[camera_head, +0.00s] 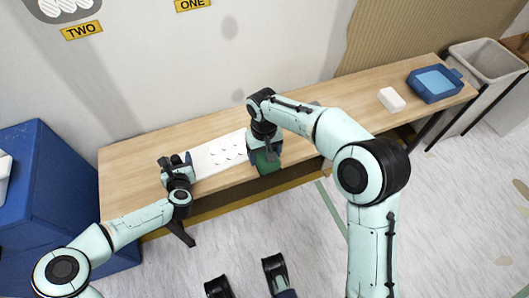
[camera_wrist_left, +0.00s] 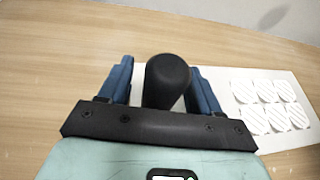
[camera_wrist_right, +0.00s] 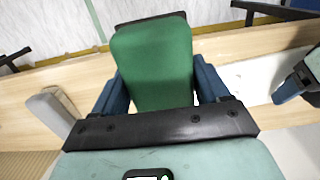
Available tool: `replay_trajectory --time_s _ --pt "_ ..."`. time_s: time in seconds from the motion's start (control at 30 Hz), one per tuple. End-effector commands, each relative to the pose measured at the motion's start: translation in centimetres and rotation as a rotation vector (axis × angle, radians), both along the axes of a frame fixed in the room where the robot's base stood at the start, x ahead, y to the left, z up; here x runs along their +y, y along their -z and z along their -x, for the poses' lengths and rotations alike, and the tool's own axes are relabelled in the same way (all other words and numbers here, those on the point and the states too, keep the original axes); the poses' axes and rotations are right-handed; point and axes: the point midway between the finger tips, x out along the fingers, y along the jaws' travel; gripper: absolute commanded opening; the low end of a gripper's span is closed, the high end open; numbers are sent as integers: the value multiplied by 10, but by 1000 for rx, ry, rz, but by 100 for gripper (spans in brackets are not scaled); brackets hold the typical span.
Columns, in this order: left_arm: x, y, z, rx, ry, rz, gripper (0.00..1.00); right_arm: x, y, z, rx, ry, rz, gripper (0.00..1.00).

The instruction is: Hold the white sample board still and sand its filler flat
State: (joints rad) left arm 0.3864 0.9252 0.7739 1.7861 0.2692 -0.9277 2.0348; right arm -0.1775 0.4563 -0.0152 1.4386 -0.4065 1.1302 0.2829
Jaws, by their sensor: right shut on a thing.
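The white sample board (camera_head: 218,155) lies on the wooden table near its front edge. Several hatched filler patches (camera_wrist_left: 265,103) show on it in the left wrist view. My left gripper (camera_head: 176,162) is at the board's left end. Its blue fingers stand apart around a black rounded knob (camera_wrist_left: 167,80), with a gap on one side. My right gripper (camera_head: 263,148) is shut on a green block (camera_wrist_right: 153,62), at the board's right end near the table's front edge. The block also shows in the head view (camera_head: 267,163). I cannot tell whether it touches the board.
A grey object (camera_wrist_right: 53,108) lies on the table beside my right gripper. A white block (camera_head: 391,99) and a blue tray (camera_head: 435,97) stand at the table's right. A bin (camera_head: 487,62) stands beyond the right end. A blue cabinet (camera_head: 60,200) is at the left.

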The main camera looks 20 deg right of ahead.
Motion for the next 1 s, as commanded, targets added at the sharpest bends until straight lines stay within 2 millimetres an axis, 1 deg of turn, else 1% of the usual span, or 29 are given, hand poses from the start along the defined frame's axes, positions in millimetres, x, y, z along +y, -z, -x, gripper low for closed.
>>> replay_trajectory --time_s 0.23,0.5,0.6,1.0 --pt "0 -1 2 0 0 0 63 0 -2 0 -1 0 0 50" --pt "1 -7 14 0 1 0 63 0 -12 1 -4 0 0 50" --pt "1 -8 17 -1 0 1 63 0 -13 1 -5 0 0 50" --pt "1 -7 17 0 0 0 63 0 -12 1 -4 0 0 50"
